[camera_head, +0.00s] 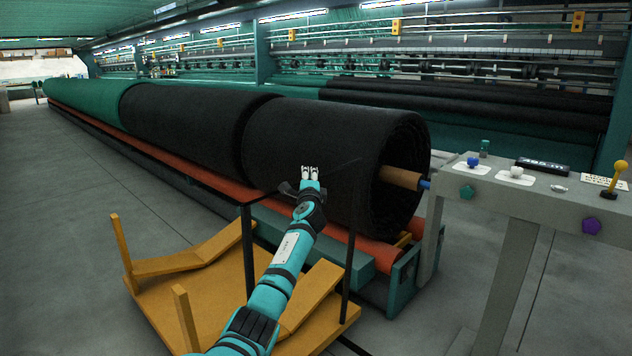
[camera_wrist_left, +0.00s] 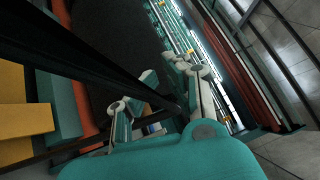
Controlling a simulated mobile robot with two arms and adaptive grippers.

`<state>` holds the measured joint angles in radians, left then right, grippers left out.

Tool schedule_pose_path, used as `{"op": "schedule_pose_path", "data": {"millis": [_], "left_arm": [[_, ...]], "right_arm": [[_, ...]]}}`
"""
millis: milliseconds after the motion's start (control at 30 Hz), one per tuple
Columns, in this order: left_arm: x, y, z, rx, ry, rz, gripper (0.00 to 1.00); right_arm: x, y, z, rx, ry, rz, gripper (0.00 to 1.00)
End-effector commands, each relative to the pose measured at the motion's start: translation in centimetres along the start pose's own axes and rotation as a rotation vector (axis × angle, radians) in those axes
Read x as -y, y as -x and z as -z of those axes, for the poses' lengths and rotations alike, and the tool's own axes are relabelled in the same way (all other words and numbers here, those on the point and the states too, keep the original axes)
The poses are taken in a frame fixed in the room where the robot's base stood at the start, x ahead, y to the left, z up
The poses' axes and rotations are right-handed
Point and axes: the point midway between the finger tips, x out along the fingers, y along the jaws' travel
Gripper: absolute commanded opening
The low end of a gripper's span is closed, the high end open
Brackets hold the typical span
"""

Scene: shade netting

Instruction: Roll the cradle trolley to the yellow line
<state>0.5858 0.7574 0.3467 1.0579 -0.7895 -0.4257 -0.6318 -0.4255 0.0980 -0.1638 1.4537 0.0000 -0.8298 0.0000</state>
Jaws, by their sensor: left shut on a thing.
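The cradle trolley (camera_head: 205,295) is a yellow-orange platform with angled cradle boards, corner posts and a black handle frame (camera_head: 248,260). It stands on the grey floor in front of the roll machine. My left gripper (camera_head: 310,172) is at the top bar of the handle frame and is shut on it. In the left wrist view the black bar (camera_wrist_left: 105,60) runs between the fingers of my left gripper (camera_wrist_left: 160,102). The trolley's yellow boards (camera_wrist_left: 20,115) show at that view's left edge. I see no yellow line on the floor. My right gripper is not in view.
A large black net roll (camera_head: 310,150) lies on the machine just behind the trolley, with red-orange rollers (camera_head: 375,250) below. A grey control console (camera_head: 520,200) with coloured knobs stands at the right. The floor at the left (camera_head: 60,230) is clear.

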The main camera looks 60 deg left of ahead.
Motion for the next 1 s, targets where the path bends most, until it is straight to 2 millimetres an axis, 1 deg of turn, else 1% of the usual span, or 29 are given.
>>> {"op": "schedule_pose_path", "data": {"millis": [33,467,500,767,1000], "left_arm": [[-1.55,0.04,0.29,-0.009,0.004,-0.021,0.00],[-1.51,-0.21,0.15,-0.013,0.005,-0.019,0.00],[-1.51,-0.21,0.16,-0.013,0.005,-0.018,0.15],[-1.46,-0.25,-0.03,-0.009,0.004,-0.019,0.49],[-1.41,-0.27,-0.11,-0.006,0.004,-0.019,0.49]], "right_arm": [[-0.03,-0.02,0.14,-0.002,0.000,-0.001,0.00],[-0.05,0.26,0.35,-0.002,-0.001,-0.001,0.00],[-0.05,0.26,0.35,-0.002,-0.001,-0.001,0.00],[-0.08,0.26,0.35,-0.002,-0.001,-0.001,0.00],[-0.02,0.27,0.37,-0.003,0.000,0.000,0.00]]}}
